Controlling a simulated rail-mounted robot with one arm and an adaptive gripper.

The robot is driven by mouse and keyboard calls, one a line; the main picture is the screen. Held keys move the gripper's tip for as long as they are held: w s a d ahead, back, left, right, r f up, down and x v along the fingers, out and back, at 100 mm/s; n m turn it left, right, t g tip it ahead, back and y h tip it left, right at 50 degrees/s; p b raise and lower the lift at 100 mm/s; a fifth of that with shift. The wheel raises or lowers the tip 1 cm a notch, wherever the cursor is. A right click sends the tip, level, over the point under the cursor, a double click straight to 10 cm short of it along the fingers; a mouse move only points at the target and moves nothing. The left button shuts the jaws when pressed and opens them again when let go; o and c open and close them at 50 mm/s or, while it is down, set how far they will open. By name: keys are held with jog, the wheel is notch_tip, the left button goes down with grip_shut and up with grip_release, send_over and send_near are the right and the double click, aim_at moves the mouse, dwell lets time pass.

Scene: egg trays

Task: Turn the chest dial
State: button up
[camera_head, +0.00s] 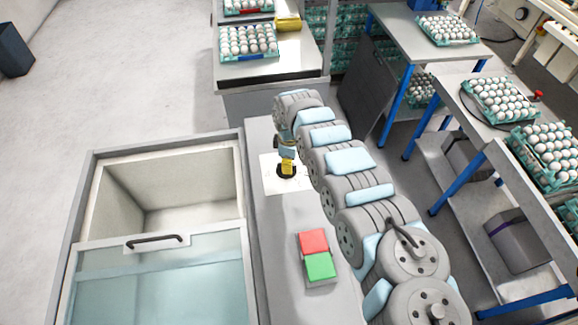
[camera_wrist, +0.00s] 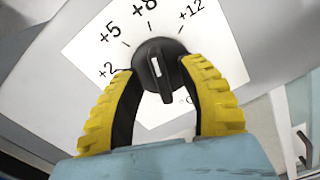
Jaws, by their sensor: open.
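The chest dial is a round black knob (camera_wrist: 163,84) with a raised grip bar and a white mark, on a white label (camera_wrist: 215,30). The label reads +2, +5, +8 and +12. The white mark points up, roughly toward +8. My gripper (camera_wrist: 158,68) is open, its yellow fingers on either side of the knob; I cannot tell whether they touch it. In the head view, my gripper (camera_head: 287,164) is over the dial, and the label (camera_head: 270,180) lies on the grey top beside the chest (camera_head: 88,190). The dial is mostly hidden there.
The chest's glass lid (camera_head: 160,285) with a dark handle (camera_head: 155,240) covers its near part; the far part is open and looks empty. Tables with egg trays (camera_head: 248,55) stand behind and right.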

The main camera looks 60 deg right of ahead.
jog(key=shift+f, duration=0.9)
grip_shut()
